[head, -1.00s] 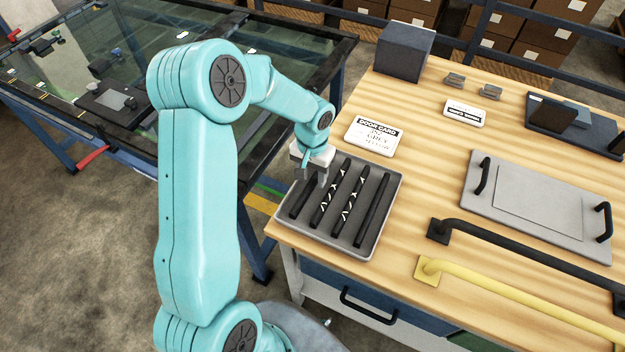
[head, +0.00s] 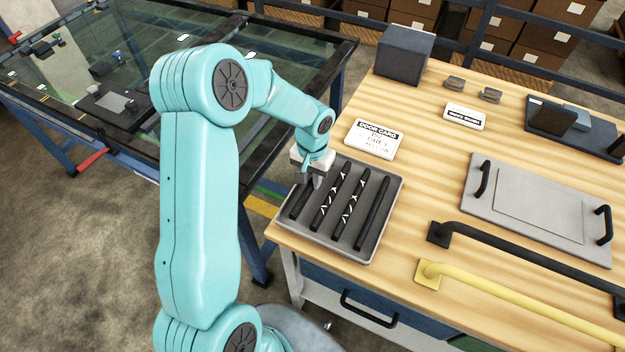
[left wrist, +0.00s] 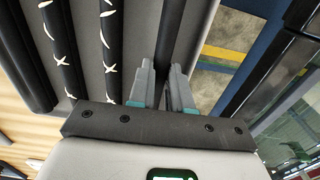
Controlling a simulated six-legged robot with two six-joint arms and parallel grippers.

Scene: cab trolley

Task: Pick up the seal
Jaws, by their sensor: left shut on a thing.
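The grey tray (head: 396,190) on the wooden bench holds dark seal strips lying side by side. The leftmost seal (head: 300,204) is plain black. Two middle seals (head: 327,204) (head: 351,206) carry white marks. The rightmost seal (head: 371,212) is plain black. My left gripper (head: 312,183) reaches down into the tray over the leftmost seal. In the left wrist view its fingers (left wrist: 163,78) are shut on that plain black seal (left wrist: 178,32). The seal appears to be still in the tray; whether it touches the floor there is unclear. My right gripper is in neither view.
A door card sign (head: 374,139) stands behind the tray. A grey panel with black handles (head: 540,205), a black bar (head: 530,262) and a yellow bar (head: 510,300) lie to the right. A dark box (head: 404,52) stands at the back. A glass-topped table (head: 215,75) is on the left.

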